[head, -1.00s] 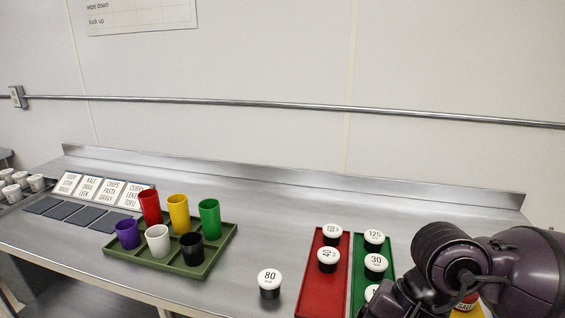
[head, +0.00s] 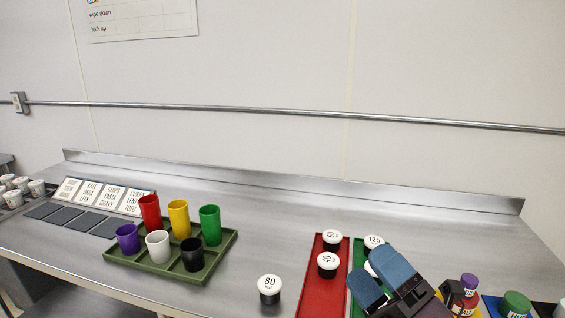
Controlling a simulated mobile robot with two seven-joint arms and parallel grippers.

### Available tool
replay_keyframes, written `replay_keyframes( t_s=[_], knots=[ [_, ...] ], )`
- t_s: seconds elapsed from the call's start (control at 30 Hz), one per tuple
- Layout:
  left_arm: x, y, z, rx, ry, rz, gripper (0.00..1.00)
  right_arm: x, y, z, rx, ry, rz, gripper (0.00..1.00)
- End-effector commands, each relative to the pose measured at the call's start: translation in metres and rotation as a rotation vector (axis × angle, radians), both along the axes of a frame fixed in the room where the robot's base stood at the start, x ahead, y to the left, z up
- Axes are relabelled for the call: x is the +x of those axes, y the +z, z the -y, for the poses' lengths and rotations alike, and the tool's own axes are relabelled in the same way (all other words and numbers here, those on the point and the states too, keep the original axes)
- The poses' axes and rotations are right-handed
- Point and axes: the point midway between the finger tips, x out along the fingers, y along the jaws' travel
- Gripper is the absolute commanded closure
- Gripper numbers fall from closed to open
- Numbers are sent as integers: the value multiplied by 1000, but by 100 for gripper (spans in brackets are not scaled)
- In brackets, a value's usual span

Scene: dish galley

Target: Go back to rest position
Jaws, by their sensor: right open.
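My right gripper (head: 377,272) is at the lower right, with its two blue-padded fingers apart and nothing seen between them. It is in front of the green tray (head: 358,252) and hides much of that tray and the jars on it. A white-lidded jar marked 125 (head: 373,242) shows just beyond the fingers. Whether the fingers touch any jar cannot be told. My left gripper is not in view.
A red tray (head: 322,296) holds two white-lidded jars. A jar marked 80 (head: 269,289) stands alone on the steel counter (head: 275,220). A green crate (head: 222,250) holds several coloured cups. Purple- and green-lidded jars (head: 515,304) stand at right. The counter's back middle is clear.

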Motion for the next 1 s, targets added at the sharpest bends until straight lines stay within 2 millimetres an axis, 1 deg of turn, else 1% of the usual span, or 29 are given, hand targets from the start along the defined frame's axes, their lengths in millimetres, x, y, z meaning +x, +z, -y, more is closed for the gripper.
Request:
replay_keyframes(
  t_s=[0.03,0.07,0.13,0.17,0.2,0.27,0.3,0.37,0.4,0.47,0.5,0.6,0.7,0.8,1.0],
  knots=[
    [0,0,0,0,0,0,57,6,-14,16,85,-61,-116,17],
    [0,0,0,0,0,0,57,10,-23,26,136,-97,-184,17],
    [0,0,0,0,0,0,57,14,-46,48,253,-181,-342,17],
    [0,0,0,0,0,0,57,15,-57,57,301,-218,-409,17],
    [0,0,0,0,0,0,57,14,-73,69,368,-267,-498,17],
    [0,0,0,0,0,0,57,10,-98,86,466,-344,-630,17],
    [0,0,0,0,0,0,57,6,-115,97,532,-396,-717,17],
    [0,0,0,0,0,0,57,-5,-142,112,629,-476,-847,17],
    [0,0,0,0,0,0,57,-14,-160,122,692,-532,-931,17],
    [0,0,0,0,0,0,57,-31,-186,133,787,-615,-1056,17],
    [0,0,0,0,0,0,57,-44,-203,139,847,-671,-1136,17],
    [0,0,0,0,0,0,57,-75,-235,150,970,-792,-1300,17],
    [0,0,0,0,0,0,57,-101,-256,155,1055,-881,-1416,17],
    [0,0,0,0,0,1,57,-124,-271,157,1122,-959,-1511,17],
    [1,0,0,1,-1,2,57,-163,-292,158,1225,-1086,-1656,17]
  ],
)
